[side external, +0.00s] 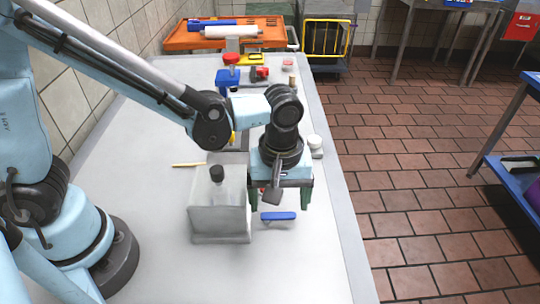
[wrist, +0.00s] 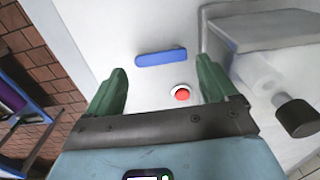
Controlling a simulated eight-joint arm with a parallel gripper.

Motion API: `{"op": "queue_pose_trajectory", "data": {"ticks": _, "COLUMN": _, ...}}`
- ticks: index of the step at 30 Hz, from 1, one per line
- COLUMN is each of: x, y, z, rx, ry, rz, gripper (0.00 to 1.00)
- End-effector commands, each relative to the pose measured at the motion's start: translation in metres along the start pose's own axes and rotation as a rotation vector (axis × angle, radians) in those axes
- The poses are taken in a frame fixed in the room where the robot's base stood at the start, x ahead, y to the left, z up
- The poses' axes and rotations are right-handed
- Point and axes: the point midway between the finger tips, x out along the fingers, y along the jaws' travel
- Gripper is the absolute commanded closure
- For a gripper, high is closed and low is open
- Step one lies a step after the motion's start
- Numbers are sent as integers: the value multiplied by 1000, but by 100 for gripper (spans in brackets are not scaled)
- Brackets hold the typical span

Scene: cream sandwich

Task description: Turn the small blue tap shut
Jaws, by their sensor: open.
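A small blue bar-shaped handle (side external: 278,216), which looks like the small blue tap, sits low at the table's right side, beside the grey box. In the wrist view the blue tap (wrist: 161,56) lies crosswise, slightly tilted, beyond my fingertips. My gripper (side external: 279,203) points down over the table close to the tap. In the wrist view its two green fingers (wrist: 162,67) are spread wide with nothing held between them. I cannot tell their height above the tap. A red button on a white base (wrist: 181,94) shows between the fingers.
A grey box (side external: 220,225) with a black knob (side external: 217,173) stands just left of my gripper. A yellow pencil-like stick (side external: 188,165) lies behind it. A white item (side external: 315,143) and a blue block (side external: 228,80) stand farther back. The table front is clear.

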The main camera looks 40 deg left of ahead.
Motion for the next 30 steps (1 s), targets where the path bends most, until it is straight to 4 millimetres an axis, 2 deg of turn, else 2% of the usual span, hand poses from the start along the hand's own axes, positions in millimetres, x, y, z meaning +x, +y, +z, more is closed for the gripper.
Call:
{"op": "queue_pose_trajectory", "data": {"ticks": 3, "x": 14, "y": 0, "z": 0, "rx": 0, "ry": 0, "rz": 0, "gripper": 14}}
{"op": "queue_pose_trajectory", "data": {"ticks": 7, "x": 23, "y": 0, "z": 0, "rx": 0, "ry": 0, "rz": 0, "gripper": 14}}
{"op": "queue_pose_trajectory", "data": {"ticks": 19, "x": 28, "y": 0, "z": 0, "rx": 0, "ry": 0, "rz": 0, "gripper": 14}}
{"op": "queue_pose_trajectory", "data": {"ticks": 27, "x": 28, "y": 0, "z": 0, "rx": 0, "ry": 0, "rz": 0, "gripper": 54}}
{"op": "queue_pose_trajectory", "data": {"ticks": 30, "x": 28, "y": 0, "z": 0, "rx": 2, "ry": 0, "rz": 0, "gripper": 55}}
